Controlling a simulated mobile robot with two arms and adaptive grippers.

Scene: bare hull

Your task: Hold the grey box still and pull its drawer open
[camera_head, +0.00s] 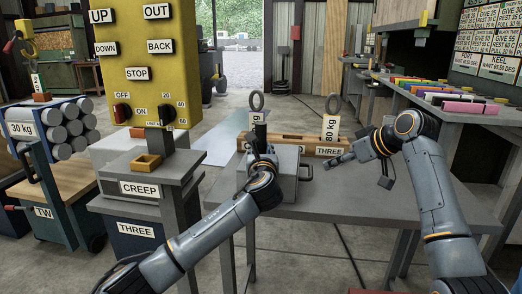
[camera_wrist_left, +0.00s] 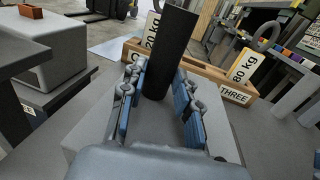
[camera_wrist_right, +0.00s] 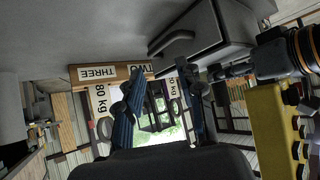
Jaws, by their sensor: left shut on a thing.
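The grey box (camera_head: 287,182) sits on the grey table, in front of the wooden weight rack. My left gripper (camera_head: 262,148) is over the box; in the left wrist view its fingers (camera_wrist_left: 160,95) close on an upright dark post (camera_wrist_left: 170,50), with the box's grey top (camera_wrist_left: 90,115) below. In the right wrist view, which is turned over, the box (camera_wrist_right: 215,25) shows its drawer front with a dark handle (camera_wrist_right: 172,43). No drawer gap is clear. My right gripper (camera_head: 335,162) is open and empty, right of the box's handle (camera_head: 307,172) and apart from it.
The wooden rack (camera_head: 320,146) behind the box holds ringed weights, one marked 80 kg (camera_head: 330,127). The table (camera_head: 375,195) is clear to the right and in front. A yellow control panel (camera_head: 140,60) and a CREEP pedestal (camera_head: 150,175) stand left.

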